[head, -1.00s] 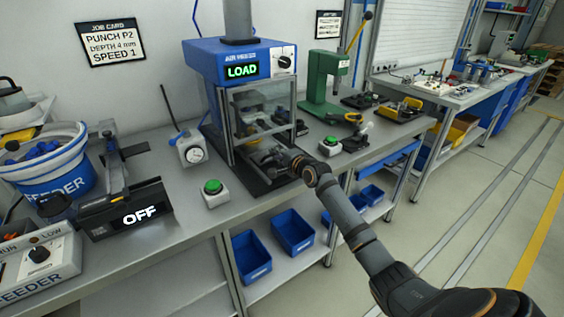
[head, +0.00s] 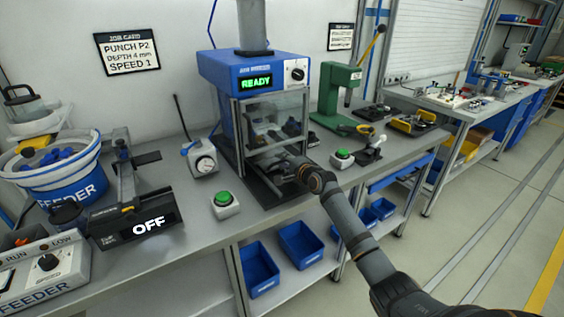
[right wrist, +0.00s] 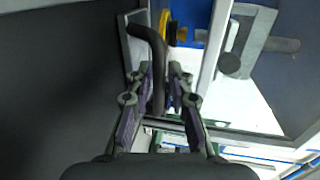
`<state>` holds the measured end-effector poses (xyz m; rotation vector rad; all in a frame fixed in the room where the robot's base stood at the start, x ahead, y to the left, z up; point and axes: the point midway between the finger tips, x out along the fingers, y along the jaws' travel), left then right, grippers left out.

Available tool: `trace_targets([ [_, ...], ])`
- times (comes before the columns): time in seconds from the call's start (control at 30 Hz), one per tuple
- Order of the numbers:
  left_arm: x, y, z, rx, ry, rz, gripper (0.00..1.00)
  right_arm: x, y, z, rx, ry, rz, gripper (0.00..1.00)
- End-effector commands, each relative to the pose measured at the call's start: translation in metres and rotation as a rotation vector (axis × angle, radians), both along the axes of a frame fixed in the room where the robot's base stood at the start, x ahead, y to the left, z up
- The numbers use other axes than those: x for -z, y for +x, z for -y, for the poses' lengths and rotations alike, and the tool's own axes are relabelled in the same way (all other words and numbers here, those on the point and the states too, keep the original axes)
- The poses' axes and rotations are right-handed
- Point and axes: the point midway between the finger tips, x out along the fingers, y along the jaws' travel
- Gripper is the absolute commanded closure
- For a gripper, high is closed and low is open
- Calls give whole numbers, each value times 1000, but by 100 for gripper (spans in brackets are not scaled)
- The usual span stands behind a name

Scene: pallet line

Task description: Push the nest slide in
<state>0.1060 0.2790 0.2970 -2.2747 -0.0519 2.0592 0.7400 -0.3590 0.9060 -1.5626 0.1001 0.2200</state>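The blue air press (head: 221,72) stands on the bench with its display (head: 256,83) reading READY. The nest slide is mostly hidden inside the press frame and behind my right gripper. Its dark bent handle (right wrist: 147,34) shows in the right wrist view. My right gripper (head: 287,172) is at the front opening of the press, low over the black base plate (head: 262,190). In the right wrist view its fingers (right wrist: 161,78) are close together with the handle between them, seemingly shut on it. My left gripper is out of view.
A green hand press (head: 338,95) and a second button box (head: 342,159) are to the right. A feeder bowl (head: 62,180) and OFF unit (head: 135,222) stand left.

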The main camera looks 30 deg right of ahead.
Motion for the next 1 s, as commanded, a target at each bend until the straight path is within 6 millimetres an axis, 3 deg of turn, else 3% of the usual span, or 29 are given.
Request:
trace_targets([
  [0.17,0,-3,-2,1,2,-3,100,1,-3,1,1,-1,-2,80],
  [0.27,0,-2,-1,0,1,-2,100,-1,-16,3,1,-5,-3,80],
  [0.6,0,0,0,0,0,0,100,-18,-95,8,-3,-13,-4,80],
  [0.8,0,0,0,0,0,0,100,-23,-114,10,1,-7,-1,80],
  [1.0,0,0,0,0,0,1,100,-24,-118,9,-2,-1,0,80],
])
